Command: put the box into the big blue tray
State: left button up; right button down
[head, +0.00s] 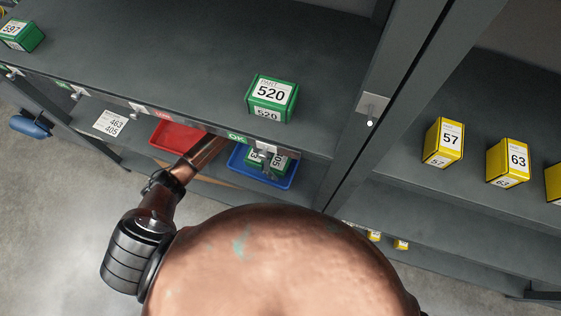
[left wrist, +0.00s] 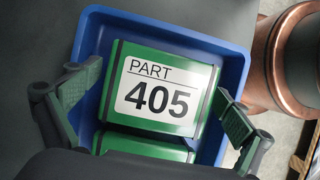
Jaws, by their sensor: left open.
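The blue tray (head: 236,166) is on a lower shelf and partly hidden by the shelf above. It also shows in the left wrist view (left wrist: 235,75). A green box (left wrist: 205,75) labelled PART 405 is inside the tray, label facing the camera. A second green box (left wrist: 140,146) is beside it in the tray, mostly cut off by my gripper. My left gripper (left wrist: 158,84) is open, one finger on each side of the 405 box; I cannot tell whether they touch it. In the head view the left gripper (head: 266,154) is small and partly hidden. My right gripper is not visible.
A red tray (head: 177,138) is left of the blue tray, and a paper (head: 109,123) reading 463 and 405 lies further left. A green 520 box (head: 272,97) stands on the shelf above. Yellow boxes (head: 443,142) stand right of a grey post (head: 372,106).

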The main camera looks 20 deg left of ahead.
aim_at(279, 160)
pick_arm(q)
jog(key=v, duration=0.7)
jog(key=shift+r+p, duration=0.3)
jog(key=shift+p, duration=0.1)
jog(key=shift+r, duration=0.1)
jog(key=shift+a, duration=0.15)
